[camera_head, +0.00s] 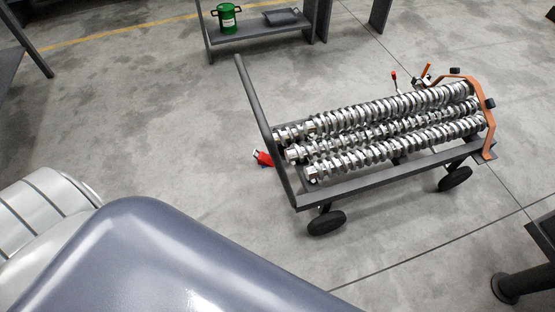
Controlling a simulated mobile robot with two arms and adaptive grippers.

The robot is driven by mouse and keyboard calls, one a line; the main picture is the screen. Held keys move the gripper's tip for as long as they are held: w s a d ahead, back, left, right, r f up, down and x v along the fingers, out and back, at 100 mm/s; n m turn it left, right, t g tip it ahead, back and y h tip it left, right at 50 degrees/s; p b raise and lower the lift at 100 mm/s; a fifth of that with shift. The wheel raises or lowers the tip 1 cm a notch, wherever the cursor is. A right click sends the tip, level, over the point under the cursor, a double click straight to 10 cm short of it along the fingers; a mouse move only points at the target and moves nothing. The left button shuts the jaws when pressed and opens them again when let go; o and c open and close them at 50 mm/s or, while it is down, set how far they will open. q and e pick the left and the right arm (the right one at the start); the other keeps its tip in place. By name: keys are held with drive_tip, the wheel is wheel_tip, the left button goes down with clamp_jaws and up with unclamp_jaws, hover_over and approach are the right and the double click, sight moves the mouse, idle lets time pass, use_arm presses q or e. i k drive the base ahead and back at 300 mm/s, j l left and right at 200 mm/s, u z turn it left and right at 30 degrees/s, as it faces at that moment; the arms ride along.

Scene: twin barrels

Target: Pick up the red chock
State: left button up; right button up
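A small red object (262,158), which looks like the red chock, lies on the floor at the left end of a wheeled cart (347,186). It is close to the cart's upright push handle (256,100). It is small in the picture and partly hidden, and I cannot tell whether it touches the cart. Neither of my grippers is in view.
A shelf (262,31) at the back holds a green canister (227,17). Dark furniture stands at the right edge. The concrete floor left of the red object is clear.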

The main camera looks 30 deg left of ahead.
sight(262, 158)
drive_tip(key=j+z, duration=0.35)
drive_tip(key=i+j+z, duration=0.1)
drive_tip(key=j+z, duration=0.55)
drive_tip(key=j, duration=0.15)
drive_tip(key=k, duration=0.05)
